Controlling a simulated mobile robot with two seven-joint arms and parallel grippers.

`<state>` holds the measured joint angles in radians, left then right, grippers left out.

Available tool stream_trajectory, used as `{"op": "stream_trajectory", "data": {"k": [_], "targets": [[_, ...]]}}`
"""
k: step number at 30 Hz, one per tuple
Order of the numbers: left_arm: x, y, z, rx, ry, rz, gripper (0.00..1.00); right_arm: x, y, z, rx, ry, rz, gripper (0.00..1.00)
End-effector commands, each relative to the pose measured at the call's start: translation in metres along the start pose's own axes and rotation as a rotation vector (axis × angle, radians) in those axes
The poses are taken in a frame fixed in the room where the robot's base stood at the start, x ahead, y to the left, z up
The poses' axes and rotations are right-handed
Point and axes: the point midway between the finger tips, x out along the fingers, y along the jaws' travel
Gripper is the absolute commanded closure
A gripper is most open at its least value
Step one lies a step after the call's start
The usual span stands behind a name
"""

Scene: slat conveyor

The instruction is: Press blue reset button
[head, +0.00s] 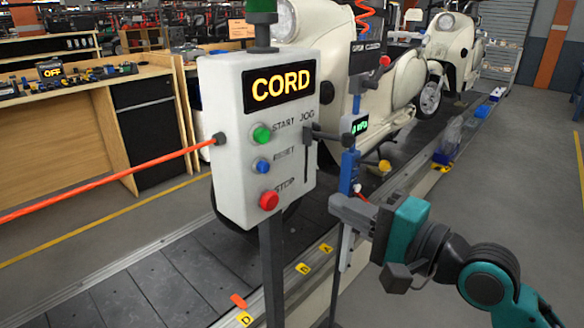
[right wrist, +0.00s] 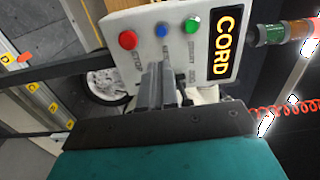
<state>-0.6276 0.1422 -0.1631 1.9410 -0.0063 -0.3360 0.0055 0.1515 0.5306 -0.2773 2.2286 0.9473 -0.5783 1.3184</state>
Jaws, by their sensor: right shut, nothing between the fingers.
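A white control box (head: 257,140) stands on a dark post, with a lit display reading CORD. Down its face are a green START button (head: 261,134), a blue RESET button (head: 262,165) and a red STOP button (head: 268,200). My right gripper (head: 340,203) is to the right of the box, apart from it in the head view, shut and empty. In the right wrist view, the shut fingers (right wrist: 158,75) point toward the box, with the blue button (right wrist: 161,30) just beyond their tips, between red and green buttons. My left gripper is not in view.
An orange cord (head: 110,178) runs from the box to the left. A slat conveyor (head: 160,275) carries cream scooters (head: 395,90) behind it. A blue post with a small display (head: 355,125) stands right of the box. Grey floor is open at far right.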

Motion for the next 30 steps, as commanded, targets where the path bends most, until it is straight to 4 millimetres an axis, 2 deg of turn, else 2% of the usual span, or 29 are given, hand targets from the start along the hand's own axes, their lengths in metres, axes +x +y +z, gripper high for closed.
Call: {"op": "stream_trajectory", "data": {"k": [13, 17, 20, 30], "targets": [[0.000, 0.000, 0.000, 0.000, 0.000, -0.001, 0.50, 0.001, -0.003, 0.001, 0.013, -0.008, -0.004, 1.00], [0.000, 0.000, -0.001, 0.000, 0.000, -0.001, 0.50, 0.009, -0.004, 0.001, 0.013, -0.007, -0.006, 1.00], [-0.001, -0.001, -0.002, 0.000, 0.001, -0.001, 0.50, 0.023, -0.005, 0.001, 0.014, -0.008, -0.008, 1.00], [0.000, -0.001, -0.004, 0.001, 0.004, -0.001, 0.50, 0.095, -0.005, 0.002, 0.012, -0.008, -0.006, 1.00]]}}
